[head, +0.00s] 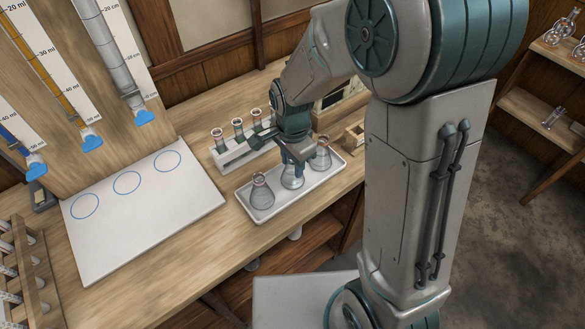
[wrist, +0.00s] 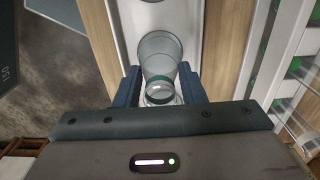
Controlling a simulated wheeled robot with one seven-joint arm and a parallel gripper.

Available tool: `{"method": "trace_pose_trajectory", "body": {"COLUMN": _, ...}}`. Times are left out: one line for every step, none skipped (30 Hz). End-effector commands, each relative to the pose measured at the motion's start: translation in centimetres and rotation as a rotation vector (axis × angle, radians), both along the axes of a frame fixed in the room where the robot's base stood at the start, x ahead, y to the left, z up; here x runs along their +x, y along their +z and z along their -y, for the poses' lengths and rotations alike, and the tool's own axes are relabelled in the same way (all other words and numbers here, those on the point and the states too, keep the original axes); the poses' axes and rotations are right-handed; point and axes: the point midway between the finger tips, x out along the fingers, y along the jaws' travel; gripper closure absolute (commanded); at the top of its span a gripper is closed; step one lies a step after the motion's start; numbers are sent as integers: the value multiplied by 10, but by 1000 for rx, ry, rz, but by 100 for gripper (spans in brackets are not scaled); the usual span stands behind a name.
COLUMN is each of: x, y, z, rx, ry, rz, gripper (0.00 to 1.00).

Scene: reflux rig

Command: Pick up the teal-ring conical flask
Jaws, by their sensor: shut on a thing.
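The teal-ring conical flask (wrist: 159,55) stands between my gripper's blue fingers in the wrist view, with a teal band near its neck. In the head view this flask (head: 292,178) is the middle one of three on a white tray (head: 262,213), partly hidden by my gripper. My gripper (head: 291,165) comes down from above and is shut on the flask's neck. It also shows in the wrist view (wrist: 161,90). I cannot tell whether the flask's base touches the tray. The other two conical flasks stand on its left (head: 262,190) and right (head: 321,155).
A white rack with several tubes (head: 238,128) stands close behind the tray. A white board with three blue circles (head: 130,215) lies on the bench to the left, its surface clear. Tall graduated tubes (head: 115,60) stand at the upper left. A wooden rack (head: 22,260) is at the lower left.

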Motion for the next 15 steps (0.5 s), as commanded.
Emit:
{"method": "trace_pose_trajectory", "body": {"x": 0, "y": 1, "z": 0, "rx": 1, "ry": 0, "rz": 1, "gripper": 87}}
{"method": "trace_pose_trajectory", "body": {"x": 0, "y": 1, "z": 0, "rx": 1, "ry": 0, "rz": 1, "gripper": 87}}
{"method": "trace_pose_trajectory", "body": {"x": 0, "y": 2, "z": 0, "rx": 1, "ry": 0, "rz": 1, "gripper": 87}}
{"method": "trace_pose_trajectory", "body": {"x": 0, "y": 3, "z": 0, "rx": 1, "ry": 0, "rz": 1, "gripper": 87}}
{"method": "trace_pose_trajectory", "body": {"x": 0, "y": 4, "z": 0, "rx": 1, "ry": 0, "rz": 1, "gripper": 87}}
{"method": "trace_pose_trajectory", "body": {"x": 0, "y": 6, "z": 0, "rx": 0, "ry": 0, "rz": 2, "gripper": 87}}
{"method": "trace_pose_trajectory", "body": {"x": 1, "y": 8, "z": 0, "rx": 1, "ry": 0, "rz": 3, "gripper": 87}}
{"method": "trace_pose_trajectory", "body": {"x": 1, "y": 10, "z": 0, "rx": 1, "ry": 0, "rz": 3, "gripper": 87}}
{"method": "trace_pose_trajectory", "body": {"x": 0, "y": 13, "z": 0, "rx": 0, "ry": 0, "rz": 2, "gripper": 87}}
{"method": "trace_pose_trajectory", "body": {"x": 0, "y": 16, "z": 0, "rx": 0, "ry": 0, "rz": 2, "gripper": 87}}
{"method": "trace_pose_trajectory", "body": {"x": 1, "y": 19, "z": 0, "rx": 1, "ry": 0, "rz": 4, "gripper": 87}}
{"method": "trace_pose_trajectory", "body": {"x": 1, "y": 24, "z": 0, "rx": 1, "ry": 0, "rz": 4, "gripper": 87}}
{"method": "trace_pose_trajectory", "body": {"x": 1, "y": 28, "z": 0, "rx": 2, "ry": 0, "rz": 5, "gripper": 87}}
{"method": "trace_pose_trajectory", "body": {"x": 1, "y": 33, "z": 0, "rx": 2, "ry": 0, "rz": 5, "gripper": 87}}
{"method": "trace_pose_trajectory", "body": {"x": 1, "y": 39, "z": 0, "rx": 2, "ry": 0, "rz": 6, "gripper": 87}}
